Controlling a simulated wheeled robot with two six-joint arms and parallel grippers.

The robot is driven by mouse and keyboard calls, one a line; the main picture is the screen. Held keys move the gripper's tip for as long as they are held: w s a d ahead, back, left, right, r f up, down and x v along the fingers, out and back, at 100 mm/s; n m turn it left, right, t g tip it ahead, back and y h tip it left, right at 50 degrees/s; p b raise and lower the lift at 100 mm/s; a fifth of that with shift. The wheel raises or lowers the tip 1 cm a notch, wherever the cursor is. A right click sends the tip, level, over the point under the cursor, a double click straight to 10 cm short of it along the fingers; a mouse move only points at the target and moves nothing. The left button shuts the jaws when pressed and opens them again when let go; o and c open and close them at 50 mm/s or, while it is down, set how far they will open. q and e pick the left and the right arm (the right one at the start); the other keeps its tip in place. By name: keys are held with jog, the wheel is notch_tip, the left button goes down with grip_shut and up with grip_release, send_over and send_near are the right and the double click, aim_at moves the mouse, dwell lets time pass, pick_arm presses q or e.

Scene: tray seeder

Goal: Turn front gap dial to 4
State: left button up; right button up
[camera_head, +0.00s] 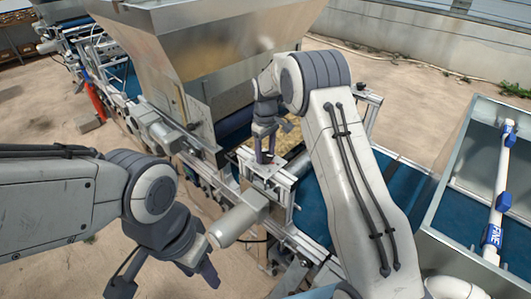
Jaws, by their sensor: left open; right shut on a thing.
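My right gripper (264,148) reaches down from the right arm to the top of a metal bracket (262,175) at the front of the hopper. Its jaws are shut on a small part there, which I take to be the front gap dial. The fingers cover it, so its scale and setting cannot be read. My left gripper (165,281) is open and empty at the lower left. It hangs in front of the machine, apart from the bracket.
The big metal hopper (205,45) stands behind the bracket. A blue conveyor belt (310,208) runs beneath. A grey cylindrical motor (236,222) sticks out near my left gripper. A metal-walled bin with a white pipe (500,185) is at the right. Sandy floor lies around.

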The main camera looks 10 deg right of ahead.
aim_at(265, 155)
jog(key=shift+r, duration=0.1)
dwell(0.4)
jog(key=o, duration=1.4)
jog(key=shift+w+r+b, duration=0.1)
jog(key=shift+r+b, duration=0.2)
jog(key=shift+r, duration=0.05)
jog(key=shift+r+b, duration=1.4)
jog(key=shift+r, duration=3.45)
